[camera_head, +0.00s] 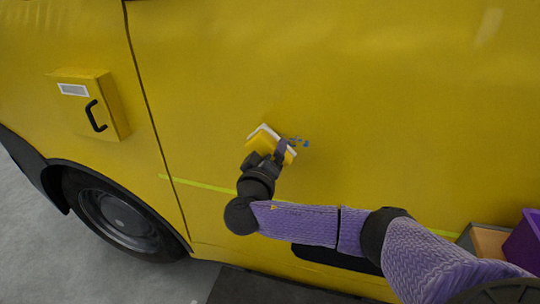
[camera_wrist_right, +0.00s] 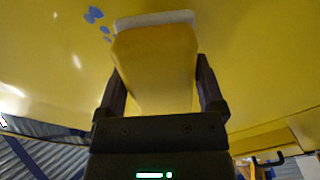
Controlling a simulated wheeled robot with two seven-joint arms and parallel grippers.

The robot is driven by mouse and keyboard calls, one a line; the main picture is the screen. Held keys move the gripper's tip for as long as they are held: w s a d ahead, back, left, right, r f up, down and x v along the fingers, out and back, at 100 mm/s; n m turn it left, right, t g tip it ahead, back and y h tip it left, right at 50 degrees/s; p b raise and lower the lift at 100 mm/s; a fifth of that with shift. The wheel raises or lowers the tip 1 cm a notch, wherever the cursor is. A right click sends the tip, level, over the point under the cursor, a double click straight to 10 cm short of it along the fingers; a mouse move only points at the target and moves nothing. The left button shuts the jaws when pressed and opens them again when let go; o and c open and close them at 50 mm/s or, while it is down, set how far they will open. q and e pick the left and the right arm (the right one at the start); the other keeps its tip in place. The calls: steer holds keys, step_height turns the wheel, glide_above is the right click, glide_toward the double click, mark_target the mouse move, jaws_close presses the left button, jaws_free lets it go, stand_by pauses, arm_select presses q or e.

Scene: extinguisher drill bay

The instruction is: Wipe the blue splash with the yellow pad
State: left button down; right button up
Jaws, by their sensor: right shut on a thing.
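The yellow pad (camera_head: 262,142) has a white face, and my right gripper (camera_head: 278,151) is shut on it. In the right wrist view the pad (camera_wrist_right: 155,62) sits between both fingers of the gripper (camera_wrist_right: 162,88), its white edge towards the yellow panel. Whether the pad touches the panel is hard to tell. The blue splash (camera_head: 304,143) is several small spots on the panel just right of the pad in the head view. It also shows beside the pad's upper left in the right wrist view (camera_wrist_right: 95,14). My left gripper is not in view.
The yellow vehicle side (camera_head: 400,90) fills most of the head view. A yellow box with a black handle (camera_head: 112,118) juts out at left, above a wheel (camera_head: 120,215). A purple bin (camera_head: 524,243) stands at lower right. The panel around the splash is clear.

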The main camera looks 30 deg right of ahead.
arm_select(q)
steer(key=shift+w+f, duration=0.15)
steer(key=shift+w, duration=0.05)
arm_select(e)
steer(key=shift+w+d, duration=0.1)
steer(key=shift+d, duration=0.05)
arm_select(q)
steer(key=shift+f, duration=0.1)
arm_select(e)
steer(key=shift+w+d, duration=0.2)
arm_select(q)
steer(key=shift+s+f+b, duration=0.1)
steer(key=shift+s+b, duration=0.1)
steer(key=shift+b, duration=0.1)
arm_select(e)
steer(key=shift+w+d, duration=0.1)
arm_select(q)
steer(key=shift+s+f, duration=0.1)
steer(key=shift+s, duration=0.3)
arm_select(e)
steer(key=shift+w+d, duration=0.2)
steer(key=shift+d, duration=0.05)
